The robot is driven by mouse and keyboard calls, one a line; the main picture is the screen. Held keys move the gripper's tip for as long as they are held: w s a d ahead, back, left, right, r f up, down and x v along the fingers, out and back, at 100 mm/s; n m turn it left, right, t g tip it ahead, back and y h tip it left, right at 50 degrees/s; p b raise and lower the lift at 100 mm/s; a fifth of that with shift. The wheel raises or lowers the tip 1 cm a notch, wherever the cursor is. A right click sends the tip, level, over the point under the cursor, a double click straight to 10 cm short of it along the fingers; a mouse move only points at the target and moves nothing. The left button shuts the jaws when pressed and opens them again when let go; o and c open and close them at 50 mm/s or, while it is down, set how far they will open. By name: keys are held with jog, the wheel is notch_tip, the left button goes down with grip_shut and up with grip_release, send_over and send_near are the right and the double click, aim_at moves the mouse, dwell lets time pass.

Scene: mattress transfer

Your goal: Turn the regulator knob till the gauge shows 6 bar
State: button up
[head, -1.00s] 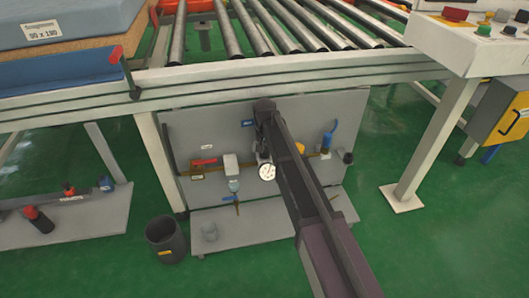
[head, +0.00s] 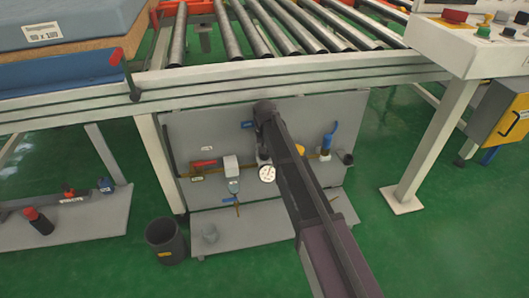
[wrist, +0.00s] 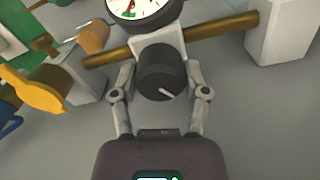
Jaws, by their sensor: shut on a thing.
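The regulator knob (wrist: 157,75) is black and round, with a white line mark pointing to the lower right in the wrist view. My gripper (wrist: 161,78) has its two fingers on either side of the knob, shut on it. The gauge (wrist: 140,8) has a white dial and black rim and is cut off at the top of the wrist view. A green band and a red mark show on it, but I cannot read the value. In the head view the gauge (head: 267,173) is small and unreadable. My arm hides the knob there.
A brass pipe (wrist: 225,25) runs beside the regulator. A yellow handle (wrist: 35,92) is at the left of the wrist view. The grey panel (head: 222,128) carries a red-handled valve (head: 203,163) and a blue-handled one (head: 327,142). A bin (head: 166,240) stands on the floor.

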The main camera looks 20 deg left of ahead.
jog(key=o, duration=1.1)
jog(key=shift+f, duration=0.1)
jog(key=shift+o, duration=0.2)
jog(key=shift+m, duration=0.3)
notch_tip(320, 180, up, 14)
jog(key=p, duration=1.3)
jog(key=shift+p, duration=0.4)
